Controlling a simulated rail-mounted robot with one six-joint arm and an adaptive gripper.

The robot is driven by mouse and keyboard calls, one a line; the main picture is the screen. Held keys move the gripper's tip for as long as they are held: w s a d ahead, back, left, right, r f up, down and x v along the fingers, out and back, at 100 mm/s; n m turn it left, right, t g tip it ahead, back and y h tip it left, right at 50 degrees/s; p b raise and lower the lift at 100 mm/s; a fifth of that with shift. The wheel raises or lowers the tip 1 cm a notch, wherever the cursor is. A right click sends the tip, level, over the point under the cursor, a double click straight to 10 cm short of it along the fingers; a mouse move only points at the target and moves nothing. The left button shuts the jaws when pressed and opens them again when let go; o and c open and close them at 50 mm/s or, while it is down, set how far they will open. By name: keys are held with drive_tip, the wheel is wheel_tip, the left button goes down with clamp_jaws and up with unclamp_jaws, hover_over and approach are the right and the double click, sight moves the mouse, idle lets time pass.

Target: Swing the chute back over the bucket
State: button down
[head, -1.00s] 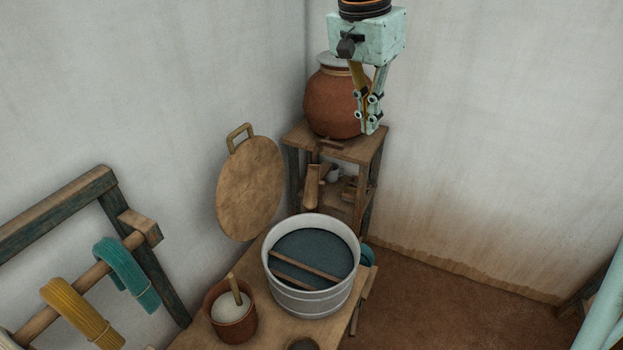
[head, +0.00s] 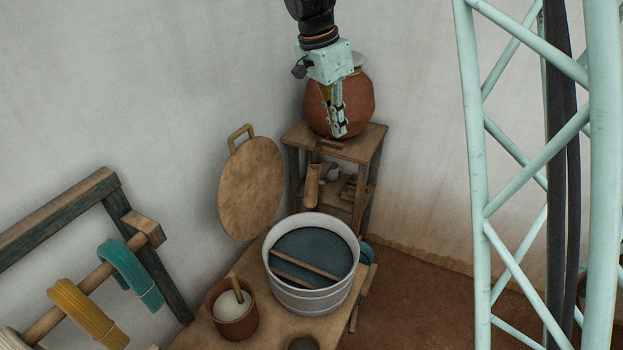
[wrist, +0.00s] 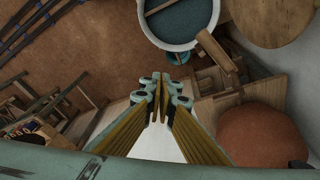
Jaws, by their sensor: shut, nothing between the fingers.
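The chute (head: 313,183) is a short wooden trough on the front of a wooden stand, below the clay pot. It also shows in the wrist view (wrist: 217,51), with one end close to the bucket's rim; I cannot tell whether that end overlaps it. My gripper (head: 340,134) is shut and empty, in front of the pot and above the chute. Its fingertips (wrist: 161,88) are apart from the chute.
The clay pot (head: 352,98) stands on the wooden stand (head: 365,150). A round wooden lid (head: 250,190) leans at the wall. A small pot (head: 232,325) of white paste stands left of the bucket on the bench. Yarn hanks (head: 130,270) hang at left.

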drive_tip(key=w+a+f+m+p, duration=0.1)
drive_tip(key=w+a+f, duration=0.2)
drive_tip(key=f, duration=0.3)
drive_tip(key=w+a+f+m+h+p, duration=0.1)
drive_tip(key=w+a+f+m, duration=0.1)
drive_tip(key=w+a+f, duration=0.2)
drive_tip(key=w+a+f+m+p, duration=0.1)
drive_tip(key=w+a+f+m, duration=0.1)
drive_tip(key=w+f, duration=0.4)
wheel_tip(320, 180, down, 4)
drive_tip(key=shift+a+h, duration=0.4)
drive_tip(key=shift+a, duration=0.45)
drive_tip(key=shift+f, duration=0.1)
drive_tip(key=shift+s+p+x, duration=0.1)
drive_tip(key=shift+p+x, duration=0.25)
drive_tip(key=shift+x, duration=2.1)
drive_tip(key=shift+s+p+x, duration=0.15)
drive_tip(key=shift+p+x, duration=0.2)
drive_tip(key=shift+x, duration=2.15)
drive_tip(key=shift+b, duration=0.3)
